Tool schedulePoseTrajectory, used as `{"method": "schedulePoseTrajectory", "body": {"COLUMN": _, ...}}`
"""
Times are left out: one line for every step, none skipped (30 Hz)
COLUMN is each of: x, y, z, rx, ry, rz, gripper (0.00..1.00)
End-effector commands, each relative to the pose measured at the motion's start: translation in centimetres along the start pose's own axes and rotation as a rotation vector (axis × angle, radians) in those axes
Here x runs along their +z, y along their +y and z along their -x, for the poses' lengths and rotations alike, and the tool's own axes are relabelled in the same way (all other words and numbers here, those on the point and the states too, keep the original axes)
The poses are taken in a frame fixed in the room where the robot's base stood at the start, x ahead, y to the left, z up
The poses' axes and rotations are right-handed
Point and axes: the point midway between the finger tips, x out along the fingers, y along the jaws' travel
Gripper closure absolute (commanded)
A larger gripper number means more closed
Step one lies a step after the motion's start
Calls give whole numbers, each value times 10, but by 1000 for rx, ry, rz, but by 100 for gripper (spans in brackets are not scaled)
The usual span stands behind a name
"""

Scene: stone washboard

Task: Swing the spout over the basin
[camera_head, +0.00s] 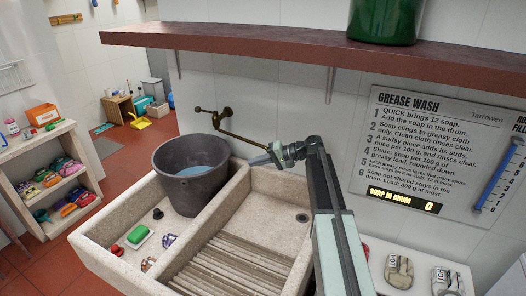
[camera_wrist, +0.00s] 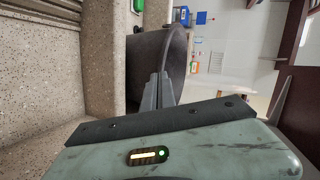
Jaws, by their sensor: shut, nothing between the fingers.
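A thin dark brass spout (camera_head: 243,137) comes off a wall tap (camera_head: 222,118) and slants right and down along the wall, its far end close to my gripper. The stone basin (camera_head: 250,212) stands below, with a ribbed washboard (camera_head: 228,268) in its right part and a drain at the back right. My gripper (camera_head: 254,161) is shut and empty, above the divider and just right of the bucket. Whether it touches the spout I cannot tell. In the wrist view the closed fingers (camera_wrist: 161,88) show in front of the bucket; the spout is not visible there.
A dark bucket (camera_head: 184,197) of water stands in the left compartment, with a green soap (camera_head: 138,238) and small items in front. A reddish shelf (camera_head: 290,45) runs above. A grease wash sign (camera_head: 430,150) hangs at right. Wrapped packets (camera_head: 398,271) lie below it.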

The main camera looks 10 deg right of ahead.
Motion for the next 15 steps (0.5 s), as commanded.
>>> {"method": "schedulePoseTrajectory", "body": {"x": -42, "y": 2, "z": 10, "rx": -95, "ry": 48, "rz": -9, "gripper": 100}}
{"method": "schedulePoseTrajectory", "body": {"x": -58, "y": -4, "z": 18, "rx": -151, "ry": 74, "rz": -11, "gripper": 100}}
{"method": "schedulePoseTrajectory", "body": {"x": -78, "y": -10, "z": 30, "rx": -218, "ry": 107, "rz": -15, "gripper": 100}}
{"method": "schedulePoseTrajectory", "body": {"x": -91, "y": -14, "z": 39, "rx": -263, "ry": 129, "rz": -17, "gripper": 100}}
{"method": "schedulePoseTrajectory", "body": {"x": -101, "y": -14, "z": 48, "rx": -298, "ry": 150, "rz": -20, "gripper": 100}}
{"method": "schedulePoseTrajectory", "body": {"x": -105, "y": 7, "z": 68, "rx": -295, "ry": 179, "rz": -29, "gripper": 100}}
{"method": "schedulePoseTrajectory", "body": {"x": -109, "y": 16, "z": 80, "rx": -298, "ry": 196, "rz": -33, "gripper": 100}}
{"method": "schedulePoseTrajectory", "body": {"x": -114, "y": 24, "z": 91, "rx": -301, "ry": 211, "rz": -37, "gripper": 100}}
{"method": "schedulePoseTrajectory", "body": {"x": -119, "y": 32, "z": 104, "rx": -305, "ry": 229, "rz": -42, "gripper": 100}}
{"method": "schedulePoseTrajectory", "body": {"x": -122, "y": 37, "z": 111, "rx": -308, "ry": 239, "rz": -45, "gripper": 100}}
{"method": "schedulePoseTrajectory", "body": {"x": -124, "y": 41, "z": 117, "rx": -311, "ry": 248, "rz": -47, "gripper": 100}}
{"method": "schedulePoseTrajectory", "body": {"x": -126, "y": 44, "z": 124, "rx": -313, "ry": 257, "rz": -49, "gripper": 100}}
{"method": "schedulePoseTrajectory", "body": {"x": -127, "y": 45, "z": 127, "rx": -315, "ry": 260, "rz": -50, "gripper": 100}}
{"method": "schedulePoseTrajectory", "body": {"x": -128, "y": 45, "z": 129, "rx": -315, "ry": 262, "rz": -51, "gripper": 100}}
{"method": "schedulePoseTrajectory", "body": {"x": -128, "y": 45, "z": 130, "rx": -315, "ry": 263, "rz": -51, "gripper": 100}}
